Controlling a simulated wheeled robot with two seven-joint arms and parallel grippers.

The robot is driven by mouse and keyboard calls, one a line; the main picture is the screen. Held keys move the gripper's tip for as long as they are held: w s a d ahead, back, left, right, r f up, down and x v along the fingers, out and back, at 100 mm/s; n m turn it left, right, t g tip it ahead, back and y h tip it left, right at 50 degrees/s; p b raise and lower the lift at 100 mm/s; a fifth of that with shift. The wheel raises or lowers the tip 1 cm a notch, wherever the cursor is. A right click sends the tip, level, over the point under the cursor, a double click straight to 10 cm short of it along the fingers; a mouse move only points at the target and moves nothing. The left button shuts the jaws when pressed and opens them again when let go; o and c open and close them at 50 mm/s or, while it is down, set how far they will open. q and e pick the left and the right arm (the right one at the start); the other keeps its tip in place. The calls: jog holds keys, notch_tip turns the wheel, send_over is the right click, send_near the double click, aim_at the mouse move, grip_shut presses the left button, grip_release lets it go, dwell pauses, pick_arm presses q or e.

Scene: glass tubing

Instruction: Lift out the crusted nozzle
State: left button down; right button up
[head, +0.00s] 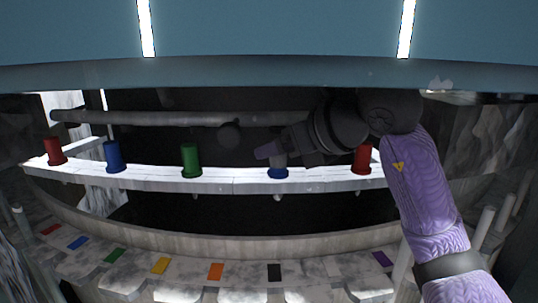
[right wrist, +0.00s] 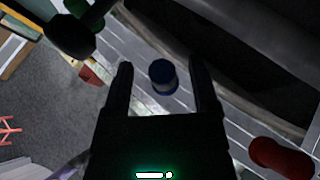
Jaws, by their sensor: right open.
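A row of coloured nozzles stands upright on a pale rail (head: 235,181). The nozzle with a greyish-white upper part and a blue base (head: 278,172) looks like the crusted one. My right gripper (head: 277,154) is open right at it, one finger showing beside its top. In the right wrist view this nozzle (right wrist: 163,77) shows dark blue with a pale band, between the two spread fingers (right wrist: 162,90). I cannot tell whether a finger touches it. My left gripper is not in view.
A red nozzle (head: 362,159) stands right of it, and a green (head: 190,160), a blue (head: 114,157) and a red one (head: 54,151) stand left. A grey pipe (head: 170,118) runs behind. A curved ledge in front carries coloured patches (head: 216,271).

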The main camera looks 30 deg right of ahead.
jog(key=x, duration=0.3)
jog(key=shift+d, duration=0.15)
jog(key=shift+c, duration=0.6)
grip_shut()
jog(key=shift+r, duration=0.1)
